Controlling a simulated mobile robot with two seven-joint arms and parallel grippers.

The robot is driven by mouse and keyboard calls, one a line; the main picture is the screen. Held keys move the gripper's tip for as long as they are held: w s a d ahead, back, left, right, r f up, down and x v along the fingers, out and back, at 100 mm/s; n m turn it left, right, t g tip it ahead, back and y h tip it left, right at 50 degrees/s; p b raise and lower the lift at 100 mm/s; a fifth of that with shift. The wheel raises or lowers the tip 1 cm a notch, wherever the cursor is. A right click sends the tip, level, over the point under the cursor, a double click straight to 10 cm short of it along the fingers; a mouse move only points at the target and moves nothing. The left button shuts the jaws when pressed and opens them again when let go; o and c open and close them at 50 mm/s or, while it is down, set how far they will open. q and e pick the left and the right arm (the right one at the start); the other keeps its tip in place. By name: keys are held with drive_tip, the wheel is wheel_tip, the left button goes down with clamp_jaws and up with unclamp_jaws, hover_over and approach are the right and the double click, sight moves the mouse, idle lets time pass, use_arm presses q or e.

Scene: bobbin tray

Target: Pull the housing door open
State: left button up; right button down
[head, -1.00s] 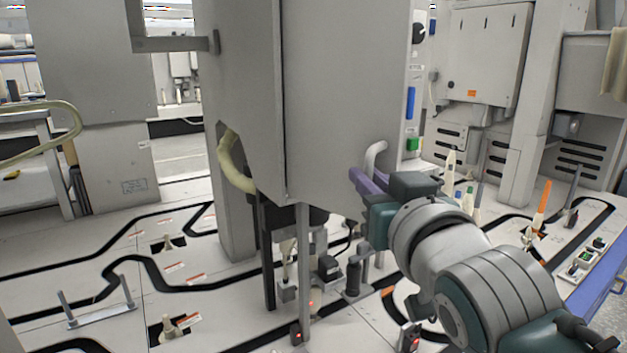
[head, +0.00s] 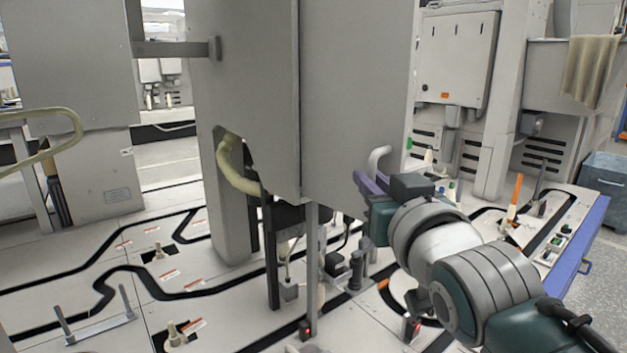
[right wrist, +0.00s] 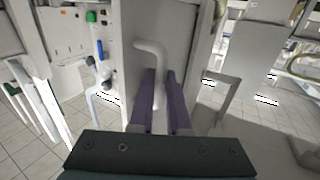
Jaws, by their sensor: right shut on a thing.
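The housing door (head: 358,90) is the tall grey panel in the middle of the head view. Its pale bent handle (head: 379,156) is near its lower right edge, and the handle also shows in the right wrist view (right wrist: 151,50). My right gripper (head: 366,183) is at the handle. In the right wrist view its two purple fingers (right wrist: 158,100) lie on either side of the handle's lower part and are shut on it. I cannot tell how far the door stands from the housing (head: 245,80). My left gripper is not in view.
Metal posts (head: 312,260) and small fittings stand below the housing. White floor panels (head: 225,300) with black tracks, small pegs and a low bracket (head: 95,320) spread around it. A grey cabinet (head: 458,60) stands behind at right. A blue-edged bench (head: 580,245) lies at far right.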

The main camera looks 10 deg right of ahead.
drive_tip(key=c, duration=1.3)
unclamp_jaws()
drive_tip(key=shift+f, duration=0.1)
drive_tip(key=shift+o, duration=0.7)
drive_tip(key=shift+w+a, duration=0.1)
drive_tip(key=shift+w, duration=0.05)
drive_tip(key=s+p, duration=0.3)
drive_tip(key=s, duration=0.7)
drive_tip(key=shift+a, duration=0.2)
